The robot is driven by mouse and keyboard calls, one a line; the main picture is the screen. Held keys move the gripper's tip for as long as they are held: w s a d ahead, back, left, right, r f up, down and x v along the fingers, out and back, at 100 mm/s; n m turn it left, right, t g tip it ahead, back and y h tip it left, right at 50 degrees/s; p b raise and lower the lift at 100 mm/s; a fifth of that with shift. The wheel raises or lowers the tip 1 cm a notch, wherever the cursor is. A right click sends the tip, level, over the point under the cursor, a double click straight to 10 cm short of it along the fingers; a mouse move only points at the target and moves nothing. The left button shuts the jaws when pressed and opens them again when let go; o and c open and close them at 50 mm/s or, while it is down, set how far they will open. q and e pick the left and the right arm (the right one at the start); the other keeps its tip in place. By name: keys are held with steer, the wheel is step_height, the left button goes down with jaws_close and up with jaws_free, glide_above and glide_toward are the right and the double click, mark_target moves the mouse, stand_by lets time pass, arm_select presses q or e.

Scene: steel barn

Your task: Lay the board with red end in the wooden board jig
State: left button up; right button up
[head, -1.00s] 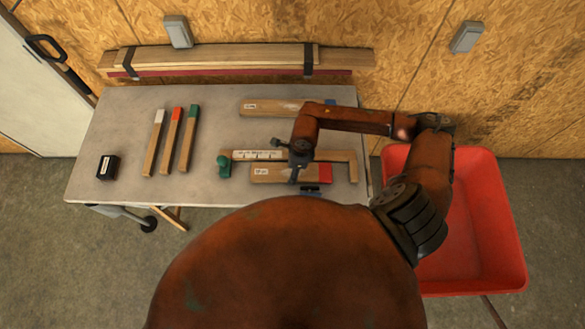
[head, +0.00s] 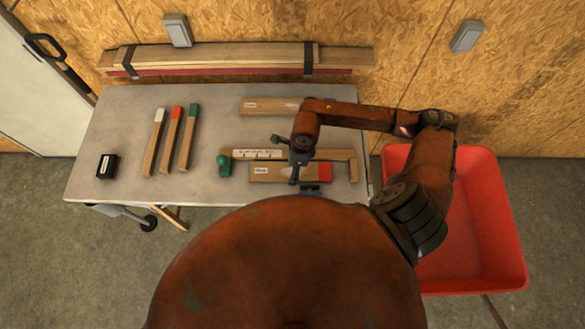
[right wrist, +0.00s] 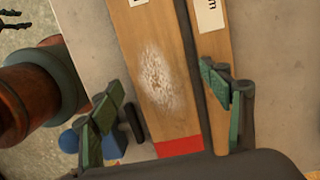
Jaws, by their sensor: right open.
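The board with red end (head: 277,172) lies flat on the table, red end to the right, along the near side of the wooden board jig (head: 335,155). In the right wrist view the board (right wrist: 155,75) lies beside the jig's labelled strip (right wrist: 213,45), a narrow dark gap between them. A space shows between the red end and the jig's right-hand stop. My right gripper (head: 303,170) is over the board near its red end. In the right wrist view the gripper (right wrist: 165,108) is open, one finger on each side of the board. My left gripper is not in view.
A board (head: 265,106) lies behind the jig, partly hidden by my right arm. Three sticks with white, red and green ends (head: 171,142) and a black box (head: 107,166) are on the left. A red bin (head: 480,225) stands right of the table.

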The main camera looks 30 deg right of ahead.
step_height(320, 180, up, 11)
steer(key=d+b, duration=0.1)
steer(key=shift+s+d+f, duration=0.15)
steer(key=shift+s+f, duration=0.05)
steer(key=shift+s, duration=0.25)
